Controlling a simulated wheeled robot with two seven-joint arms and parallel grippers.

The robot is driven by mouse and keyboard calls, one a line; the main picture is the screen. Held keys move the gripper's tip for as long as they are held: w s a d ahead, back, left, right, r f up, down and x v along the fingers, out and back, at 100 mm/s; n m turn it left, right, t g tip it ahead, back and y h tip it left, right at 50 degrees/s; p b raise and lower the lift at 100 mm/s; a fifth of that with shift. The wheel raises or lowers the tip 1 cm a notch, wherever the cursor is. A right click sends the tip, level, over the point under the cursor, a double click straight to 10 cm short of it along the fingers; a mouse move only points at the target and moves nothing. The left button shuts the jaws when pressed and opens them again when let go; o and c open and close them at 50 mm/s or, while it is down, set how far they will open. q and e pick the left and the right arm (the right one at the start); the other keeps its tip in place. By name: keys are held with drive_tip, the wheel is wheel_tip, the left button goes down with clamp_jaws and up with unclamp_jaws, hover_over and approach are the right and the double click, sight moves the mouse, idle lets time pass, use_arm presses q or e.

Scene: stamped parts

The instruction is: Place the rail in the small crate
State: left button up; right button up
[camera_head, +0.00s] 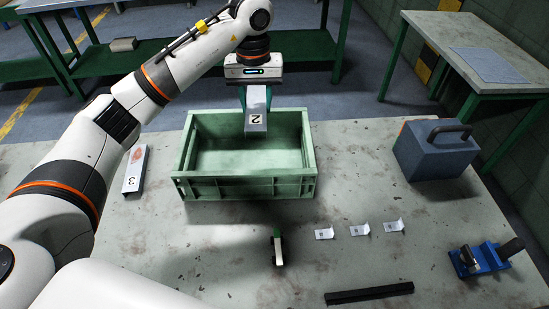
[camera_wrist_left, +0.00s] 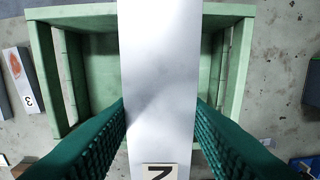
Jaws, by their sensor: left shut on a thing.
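The rail, a long pale grey metal piece marked 2 (camera_head: 257,118), hangs tilted over the green crate (camera_head: 245,188). My left gripper (camera_head: 257,93) is shut on the rail, with a green finger on each side. In the left wrist view the rail (camera_wrist_left: 160,60) runs between the fingers (camera_wrist_left: 160,105) and covers the middle of the crate (camera_wrist_left: 42,75). The crate stands open on the table, and the part of its floor that shows looks empty. The rail is above the crate floor. My right gripper is not in view.
A grey piece marked 3 (camera_head: 134,170) lies left of the crate. Several small metal brackets (camera_head: 359,230), a small green-tipped tool (camera_head: 278,249), a black bar (camera_head: 369,293), a blue tool (camera_head: 480,260) and a blue-grey handled block (camera_head: 434,155) are on the table.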

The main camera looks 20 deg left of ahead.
use_arm(q)
wheel_tip(320, 180, down, 7)
drive_tip(key=p, duration=0.2)
hover_over(260, 163)
wheel_tip(260, 163, down, 6)
drive_tip(key=shift+s+f, duration=0.1)
drive_tip(key=shift+f, duration=0.65)
wheel_tip(260, 163, down, 3)
drive_tip(key=shift+f, duration=0.1)
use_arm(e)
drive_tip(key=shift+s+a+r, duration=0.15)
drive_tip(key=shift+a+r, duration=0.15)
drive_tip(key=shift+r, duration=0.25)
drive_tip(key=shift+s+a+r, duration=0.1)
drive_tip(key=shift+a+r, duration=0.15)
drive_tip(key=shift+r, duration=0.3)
use_arm(q)
drive_tip(key=shift+f, duration=0.2)
drive_tip(key=o, duration=1)
drive_tip(key=shift+o, duration=0.2)
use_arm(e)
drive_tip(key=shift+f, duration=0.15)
